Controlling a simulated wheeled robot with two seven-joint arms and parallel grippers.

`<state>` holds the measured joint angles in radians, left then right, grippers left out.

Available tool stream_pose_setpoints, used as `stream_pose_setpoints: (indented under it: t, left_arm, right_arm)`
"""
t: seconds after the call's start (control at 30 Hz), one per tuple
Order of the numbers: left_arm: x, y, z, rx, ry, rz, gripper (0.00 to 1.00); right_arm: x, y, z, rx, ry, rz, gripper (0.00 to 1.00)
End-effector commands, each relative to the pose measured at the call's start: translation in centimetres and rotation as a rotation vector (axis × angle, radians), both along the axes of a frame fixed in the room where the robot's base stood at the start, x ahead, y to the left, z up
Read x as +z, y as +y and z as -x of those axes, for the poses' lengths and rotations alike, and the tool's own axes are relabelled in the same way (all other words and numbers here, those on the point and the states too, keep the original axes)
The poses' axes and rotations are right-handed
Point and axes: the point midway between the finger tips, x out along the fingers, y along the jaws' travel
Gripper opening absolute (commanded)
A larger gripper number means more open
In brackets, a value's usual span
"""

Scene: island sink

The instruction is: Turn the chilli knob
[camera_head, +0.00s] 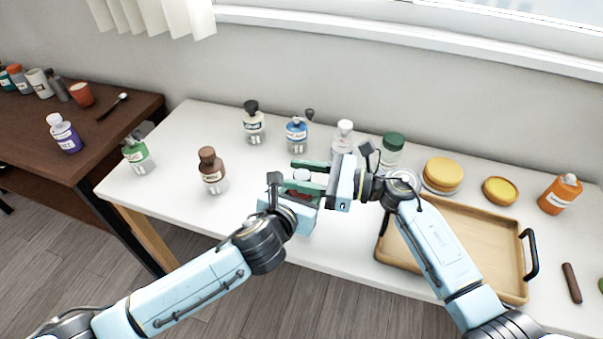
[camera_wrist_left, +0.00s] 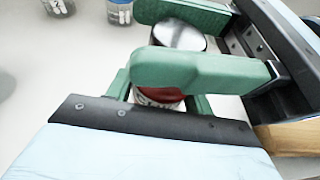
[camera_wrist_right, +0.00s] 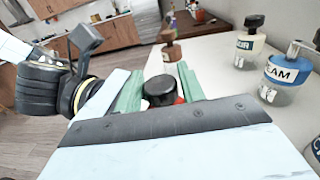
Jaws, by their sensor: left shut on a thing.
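The chilli bottle has a red, labelled body (camera_wrist_left: 160,96) and a round silvery knob (camera_wrist_left: 178,36) on top. My right gripper (camera_head: 304,175) reaches in from the right. Its green fingers are apart, one on each side of the knob. In the right wrist view the knob (camera_wrist_right: 160,91) looks dark and sits between the fingers (camera_wrist_right: 158,82), with gaps visible. Most of the body is hidden behind the fingers.
The white table (camera_head: 250,225) also bears a brown bottle (camera_head: 211,172), a green bottle (camera_head: 136,153), several jars at the back, and a wooden tray (camera_head: 450,275) at right. A brown side table (camera_head: 110,115) with more bottles stands at left.

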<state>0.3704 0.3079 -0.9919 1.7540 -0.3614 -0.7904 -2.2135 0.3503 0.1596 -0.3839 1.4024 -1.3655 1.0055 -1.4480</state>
Motion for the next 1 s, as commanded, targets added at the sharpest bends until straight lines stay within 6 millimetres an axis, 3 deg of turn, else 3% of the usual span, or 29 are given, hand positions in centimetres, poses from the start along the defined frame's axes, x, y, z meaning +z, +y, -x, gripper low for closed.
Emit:
stream_pose_setpoints:
  t: [0.1, 0.47, 1.0]
  left_arm:
    - [-0.1, 0.1, 0.0, 0.001, 0.001, -0.001, 0.26]
    - [0.0, 0.1, 0.0, 0.001, 0.000, -0.002, 0.26]
    - [0.0, 0.0, 0.0, 0.001, 0.001, -0.001, 0.26]
  right_arm:
    - [0.0, 0.0, 0.0, 0.000, 0.000, 0.000, 0.55]
    - [0.0, -0.5, 0.1, 0.000, 0.000, 0.001, 0.55]
    - [-0.1, -10.2, 2.3, 0.000, 0.001, 0.003, 0.55]
